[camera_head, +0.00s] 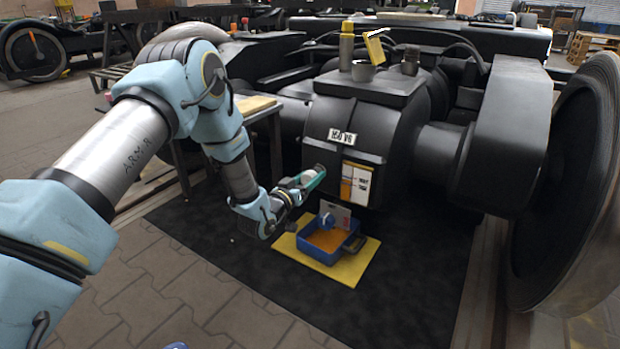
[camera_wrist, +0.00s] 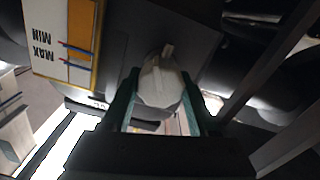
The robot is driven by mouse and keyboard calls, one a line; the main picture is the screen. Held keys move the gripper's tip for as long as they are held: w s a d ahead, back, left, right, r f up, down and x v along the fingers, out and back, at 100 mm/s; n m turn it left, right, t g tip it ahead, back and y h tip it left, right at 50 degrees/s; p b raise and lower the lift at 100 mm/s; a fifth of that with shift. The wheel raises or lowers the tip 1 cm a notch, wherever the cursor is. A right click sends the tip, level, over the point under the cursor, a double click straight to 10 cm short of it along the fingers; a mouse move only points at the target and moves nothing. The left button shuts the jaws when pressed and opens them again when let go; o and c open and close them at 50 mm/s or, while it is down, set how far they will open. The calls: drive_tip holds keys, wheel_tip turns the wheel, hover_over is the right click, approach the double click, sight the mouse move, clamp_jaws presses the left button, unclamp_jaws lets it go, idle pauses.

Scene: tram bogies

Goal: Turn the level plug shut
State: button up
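The level plug (camera_wrist: 160,82) is a pale grey, faceted knob with a raised bar, on the dark gearbox casing in the wrist view. My gripper (camera_wrist: 160,95) has its two green fingers on either side of the plug. The plug fills the space between the fingertips, and they appear to touch it on both sides. In the head view my gripper (camera_head: 316,173) reaches the front of the black gearbox (camera_head: 375,125), left of the level gauge (camera_head: 356,184). The gauge also shows in the wrist view (camera_wrist: 68,40), upside down, with MIN and MAX marks. The plug's seat is hidden.
A blue tray (camera_head: 346,262) of orange-brown liquid stands on a yellow mat (camera_head: 355,272) below my gripper. A large wheel (camera_head: 570,190) stands at the right, and a bench (camera_head: 256,108) at the left. A flask (camera_head: 346,48) and cups stand on the gearbox.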

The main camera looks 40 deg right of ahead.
drive_tip(key=c, duration=0.9)
